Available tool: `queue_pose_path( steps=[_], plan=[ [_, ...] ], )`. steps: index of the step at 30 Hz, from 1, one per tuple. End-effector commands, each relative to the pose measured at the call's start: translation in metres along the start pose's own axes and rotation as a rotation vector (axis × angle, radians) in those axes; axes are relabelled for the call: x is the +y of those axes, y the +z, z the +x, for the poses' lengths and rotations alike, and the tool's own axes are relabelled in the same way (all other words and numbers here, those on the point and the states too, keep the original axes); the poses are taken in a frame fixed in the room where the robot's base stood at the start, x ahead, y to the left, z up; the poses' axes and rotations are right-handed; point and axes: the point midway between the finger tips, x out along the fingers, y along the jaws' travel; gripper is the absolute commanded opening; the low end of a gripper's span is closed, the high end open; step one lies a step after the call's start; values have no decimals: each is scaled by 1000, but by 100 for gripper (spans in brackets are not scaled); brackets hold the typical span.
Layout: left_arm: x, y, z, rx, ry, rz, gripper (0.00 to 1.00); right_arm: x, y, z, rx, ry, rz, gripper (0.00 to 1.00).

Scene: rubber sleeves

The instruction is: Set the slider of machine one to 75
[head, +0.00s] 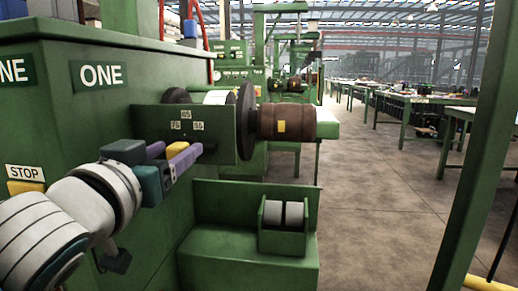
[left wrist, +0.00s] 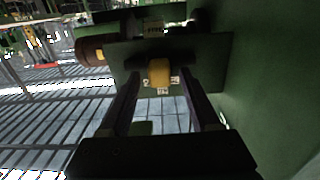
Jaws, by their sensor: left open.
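Machine one is the large green cabinet (head: 60,130) at the left of the head view, with a green "ONE" label (head: 101,75). A yellow slider knob (head: 177,148) shows below the tags. My left gripper (head: 180,152), with purple fingers, is open with one finger on either side of the knob. In the left wrist view the knob (left wrist: 158,72) appears between the open fingertips (left wrist: 159,78). I cannot tell whether they touch it. My right gripper is not in view.
A brown roll (head: 287,121) with dark discs sits right of the plate. A green bench (head: 235,250) with a small holder of grey rollers (head: 284,214) stands below. A green post (head: 487,130) rises at the right. Concrete floor (head: 380,230) between is clear.

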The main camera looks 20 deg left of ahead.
Motion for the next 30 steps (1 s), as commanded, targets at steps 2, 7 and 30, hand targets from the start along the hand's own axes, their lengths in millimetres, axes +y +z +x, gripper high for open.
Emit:
queue_pose_path(
  steps=[2, 7, 30],
  plan=[
    [0, 0, 2, 0, 0, 0, 62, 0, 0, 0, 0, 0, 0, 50],
    [0, 0, 1, -1, 0, 0, 62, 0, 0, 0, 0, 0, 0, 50],
    [0, 0, 1, -1, 0, 0, 0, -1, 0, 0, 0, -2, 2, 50]
  ],
)
